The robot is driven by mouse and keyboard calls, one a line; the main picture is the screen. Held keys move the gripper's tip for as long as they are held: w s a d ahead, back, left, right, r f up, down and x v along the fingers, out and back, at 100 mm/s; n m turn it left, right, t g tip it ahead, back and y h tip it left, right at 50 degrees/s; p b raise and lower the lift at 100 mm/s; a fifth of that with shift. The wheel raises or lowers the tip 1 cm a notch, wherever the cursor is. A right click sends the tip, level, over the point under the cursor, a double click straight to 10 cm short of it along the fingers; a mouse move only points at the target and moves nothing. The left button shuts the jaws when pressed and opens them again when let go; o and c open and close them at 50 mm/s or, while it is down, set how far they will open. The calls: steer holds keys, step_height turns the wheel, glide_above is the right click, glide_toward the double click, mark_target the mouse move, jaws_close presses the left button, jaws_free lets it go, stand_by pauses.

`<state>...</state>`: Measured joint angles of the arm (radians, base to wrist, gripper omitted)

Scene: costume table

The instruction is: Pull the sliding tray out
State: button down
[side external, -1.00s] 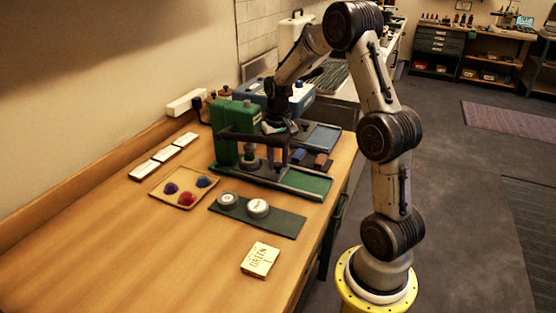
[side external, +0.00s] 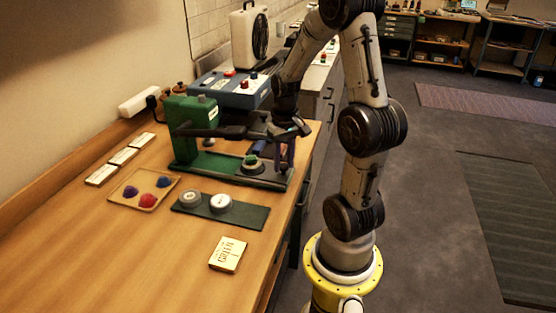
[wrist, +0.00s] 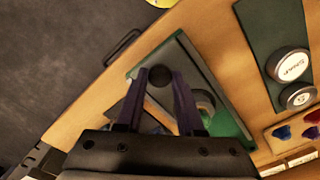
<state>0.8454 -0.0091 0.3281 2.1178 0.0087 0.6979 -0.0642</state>
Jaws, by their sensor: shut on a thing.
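The green press (side external: 190,125) stands on the wooden table in the side view, with a dark arm reaching right from its top. Its green sliding tray (side external: 222,166) lies low in front of it. My gripper (side external: 285,163) is over that right end, pointing down. In the wrist view, my gripper (wrist: 161,90) has its two fingers on either side of a dark round knob (wrist: 158,77), shut on it. The die (wrist: 204,103) shows partly behind the right finger.
A dark green mat (side external: 248,215) with two round dies lies in front. A shallow tray (side external: 130,200) of coloured pieces, several white cards (side external: 123,156) and a lettered card (side external: 228,254) lie left and front. A blue box (side external: 230,88) stands behind. Floor is clear right.

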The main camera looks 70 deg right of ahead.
steer(key=shift+s, duration=0.2)
steer(key=c, duration=0.8)
jaws_free()
steer(key=shift+c, duration=0.2)
steer(key=o, duration=0.3)
step_height(320, 180, up, 14)
steer(key=shift+f, duration=0.1)
